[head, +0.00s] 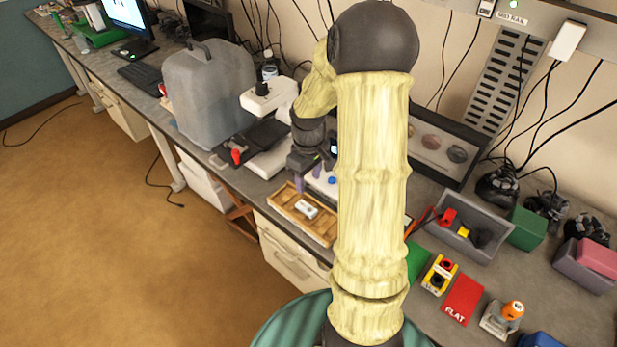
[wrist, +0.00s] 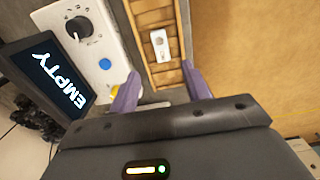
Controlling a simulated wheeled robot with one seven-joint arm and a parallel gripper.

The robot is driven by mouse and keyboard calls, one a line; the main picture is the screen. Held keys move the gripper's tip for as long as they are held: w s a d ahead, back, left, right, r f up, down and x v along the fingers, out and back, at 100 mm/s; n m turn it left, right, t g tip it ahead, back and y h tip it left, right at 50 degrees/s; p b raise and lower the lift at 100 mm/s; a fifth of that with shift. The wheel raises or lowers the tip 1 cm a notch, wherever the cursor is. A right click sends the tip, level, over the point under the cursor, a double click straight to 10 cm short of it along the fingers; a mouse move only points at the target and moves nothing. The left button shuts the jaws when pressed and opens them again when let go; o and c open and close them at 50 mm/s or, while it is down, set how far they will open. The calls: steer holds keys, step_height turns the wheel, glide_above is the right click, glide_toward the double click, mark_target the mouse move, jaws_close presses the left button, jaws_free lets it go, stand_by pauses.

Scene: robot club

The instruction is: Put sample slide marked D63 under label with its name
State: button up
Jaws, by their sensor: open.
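A small white slide-like piece (head: 307,209) lies in a wooden tray with slots (head: 327,236) on the bench. It also shows in the wrist view as a white piece with a grey round spot (wrist: 161,45); no D63 marking or name label can be read. My gripper (head: 312,178) is above the bench, just behind the tray in the head view. In the wrist view its two purple fingers (wrist: 163,85) are spread apart with nothing between them, near the tray's end. My arm hides part of the bench to the right of the tray.
A white device with a knob and blue button (wrist: 105,45) stands beside the tray, with a screen reading EMPTY (wrist: 50,75). A microscope (head: 268,100) and a grey cover (head: 205,90) stand to the left. A grey bin (head: 490,215) and red FLAT block (head: 462,300) lie right.

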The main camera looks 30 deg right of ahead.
steer(key=s+a+r+m+t, duration=0.1)
steer(key=s+a+r+m, duration=0.1)
steer(key=s+a, duration=0.4)
steer(key=s+a+r+m+t, duration=0.1)
steer(key=s+a+r+m, duration=0.1)
steer(key=s+a+r, duration=0.3)
steer(key=a, duration=0.2)
steer(key=shift+s+a+t, duration=0.3)
steer(key=shift+s+a, duration=0.05)
steer(key=shift+a, duration=0.05)
steer(key=shift+c, duration=0.2)
